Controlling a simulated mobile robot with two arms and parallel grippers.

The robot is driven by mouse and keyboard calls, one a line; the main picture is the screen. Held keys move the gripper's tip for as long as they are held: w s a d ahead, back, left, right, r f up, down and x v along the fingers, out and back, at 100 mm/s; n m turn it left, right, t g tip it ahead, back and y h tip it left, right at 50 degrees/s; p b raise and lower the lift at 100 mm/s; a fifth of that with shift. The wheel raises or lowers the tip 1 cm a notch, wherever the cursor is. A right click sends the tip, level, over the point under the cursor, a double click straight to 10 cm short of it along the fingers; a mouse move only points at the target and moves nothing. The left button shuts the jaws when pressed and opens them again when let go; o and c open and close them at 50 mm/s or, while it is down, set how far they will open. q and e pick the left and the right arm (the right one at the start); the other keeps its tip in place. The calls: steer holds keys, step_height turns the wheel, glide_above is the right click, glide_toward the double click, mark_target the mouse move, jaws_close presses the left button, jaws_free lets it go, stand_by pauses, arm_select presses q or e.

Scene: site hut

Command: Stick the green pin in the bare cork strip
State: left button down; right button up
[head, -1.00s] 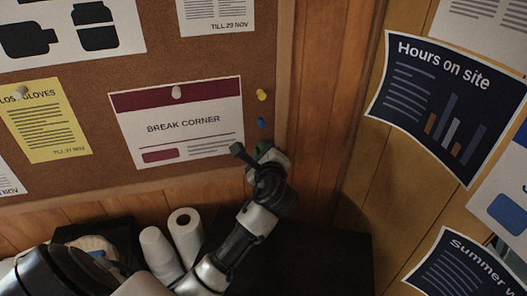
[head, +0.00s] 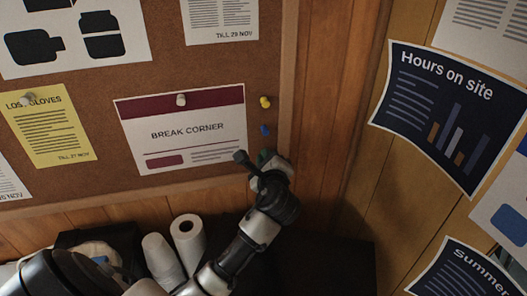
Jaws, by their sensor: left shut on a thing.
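The green pin (head: 264,155) shows as a small green patch at the tip of my left gripper (head: 262,168), which is shut on it and hides most of it. The bare cork strip (head: 267,65) runs between the papers and the wooden frame at the board's right side. The gripper is at the lower end of this strip, just below the blue pin (head: 265,130) and right of the "BREAK CORNER" notice (head: 190,131). I cannot tell whether the green pin's point touches the cork. My right gripper is not in view.
A yellow pin (head: 265,102) sits in the strip above the blue one. Two white paper rolls (head: 187,238) stand below the board. The right wall carries curling posters, such as "Hours on site" (head: 447,110). Bare wood (head: 330,110) lies right of the frame.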

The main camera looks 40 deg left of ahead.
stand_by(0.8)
arm_select(q)
steer(key=c, duration=1.1)
jaws_free()
steer(key=b+v, duration=0.2)
steer(key=v, duration=0.8)
steer(key=shift+s+d+b, duration=0.25)
steer(key=shift+b, duration=0.15)
